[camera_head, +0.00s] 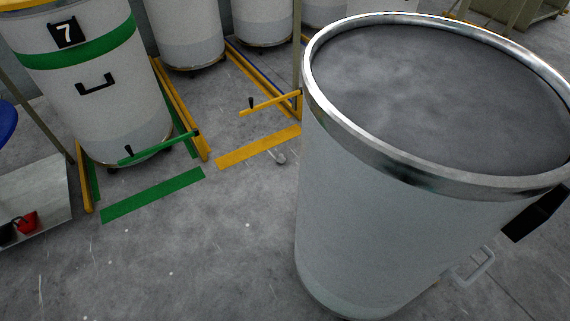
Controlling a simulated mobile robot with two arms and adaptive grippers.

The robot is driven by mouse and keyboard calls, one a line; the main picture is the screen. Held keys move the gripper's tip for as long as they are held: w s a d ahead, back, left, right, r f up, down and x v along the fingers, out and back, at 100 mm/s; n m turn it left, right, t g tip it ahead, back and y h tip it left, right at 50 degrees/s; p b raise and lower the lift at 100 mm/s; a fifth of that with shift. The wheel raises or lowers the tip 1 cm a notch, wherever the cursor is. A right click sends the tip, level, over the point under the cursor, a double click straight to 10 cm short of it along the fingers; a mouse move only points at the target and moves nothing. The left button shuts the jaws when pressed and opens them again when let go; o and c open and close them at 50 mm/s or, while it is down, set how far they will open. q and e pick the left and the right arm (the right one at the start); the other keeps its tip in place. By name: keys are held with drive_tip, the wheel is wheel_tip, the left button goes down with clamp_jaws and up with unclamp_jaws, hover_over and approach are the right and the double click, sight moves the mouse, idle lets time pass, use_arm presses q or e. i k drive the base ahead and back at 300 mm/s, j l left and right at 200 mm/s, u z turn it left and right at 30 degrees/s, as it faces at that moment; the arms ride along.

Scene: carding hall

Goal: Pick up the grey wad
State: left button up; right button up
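The large pale can (375,235) with a shiny metal rim stands at the right, filled near the top with a soft, cloudy grey mass (430,90). No separate wad stands out on that mass. Neither of my grippers is in view.
A white can marked 7 (90,115) with a green band stands at the left behind a green floor strip (153,195). Several white cans stand behind. Yellow rails and a low yellow bar (270,103) edge the bays. A pale surface (40,200) holds a red object (27,221). Front floor is mostly clear.

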sight(280, 159)
drive_tip(key=i+j+z, duration=0.1)
drive_tip(key=i+j, duration=0.4)
drive_tip(key=j, duration=0.25)
drive_tip(key=i+j+z, duration=0.15)
drive_tip(key=i+j, duration=0.35)
drive_tip(key=j, duration=0.25)
drive_tip(key=i+j+z, duration=0.15)
drive_tip(key=j, duration=0.25)
drive_tip(key=i+j, duration=0.3)
drive_tip(key=j, duration=0.15)
drive_tip(key=z, duration=0.05)
